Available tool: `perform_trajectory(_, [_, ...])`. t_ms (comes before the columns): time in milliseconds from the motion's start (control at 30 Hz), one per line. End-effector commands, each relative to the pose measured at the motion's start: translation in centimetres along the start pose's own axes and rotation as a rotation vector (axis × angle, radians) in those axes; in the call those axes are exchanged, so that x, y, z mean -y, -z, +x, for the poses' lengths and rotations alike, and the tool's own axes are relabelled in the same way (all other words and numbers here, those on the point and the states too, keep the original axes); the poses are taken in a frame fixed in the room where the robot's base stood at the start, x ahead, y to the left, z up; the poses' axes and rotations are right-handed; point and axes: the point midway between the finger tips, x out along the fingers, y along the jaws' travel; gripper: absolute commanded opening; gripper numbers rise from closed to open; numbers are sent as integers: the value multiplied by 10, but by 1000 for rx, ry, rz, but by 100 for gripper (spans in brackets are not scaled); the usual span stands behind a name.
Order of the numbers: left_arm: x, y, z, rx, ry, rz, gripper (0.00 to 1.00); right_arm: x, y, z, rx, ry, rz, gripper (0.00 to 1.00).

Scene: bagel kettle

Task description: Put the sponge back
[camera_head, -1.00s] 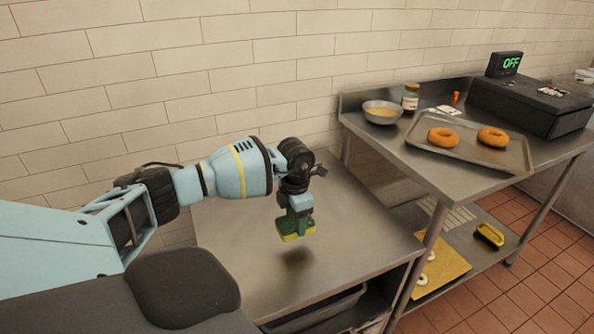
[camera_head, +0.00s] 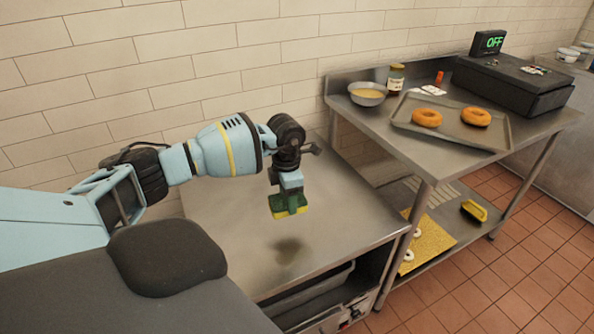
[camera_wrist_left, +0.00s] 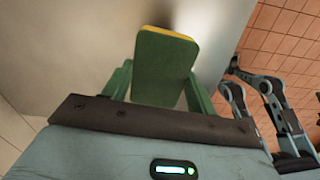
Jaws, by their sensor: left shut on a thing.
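The sponge (camera_head: 290,206), dark green with a yellow layer, is held by my left gripper (camera_head: 289,195) above the low steel counter (camera_head: 335,232). A dark blurred shadow or stain lies on the counter below it. In the left wrist view the sponge (camera_wrist_left: 163,66) sits between the two green fingers of my left gripper (camera_wrist_left: 160,84), its green face toward the camera and a yellow edge at the top. The gripper is shut on it. My right gripper is not clearly seen in either view.
The low counter's top looks mostly clear.

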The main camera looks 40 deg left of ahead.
Motion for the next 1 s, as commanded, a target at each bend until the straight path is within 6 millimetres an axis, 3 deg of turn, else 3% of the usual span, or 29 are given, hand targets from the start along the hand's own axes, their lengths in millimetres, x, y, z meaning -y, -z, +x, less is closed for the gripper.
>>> perform_trajectory(200, [62, -22, -21, 20, 9, 535, 39, 0, 0, 0, 0, 0, 0, 34])
perform_trajectory(433, [136, -28, -45, 30, 9, 1220, 39, 0, 0, 0, 0, 0, -1, 34])
perform_trajectory(700, [216, -11, -68, 22, 2, 2014, 39, 0, 1, 1, -2, 0, -1, 34])
perform_trajectory(900, [253, 9, -79, 6, 2, 2460, 39, 0, 2, 1, -5, 0, -1, 34])
perform_trajectory(1000, [263, 15, -82, -1, 2, 2590, 39, 0, 3, 1, -5, 0, -1, 34])
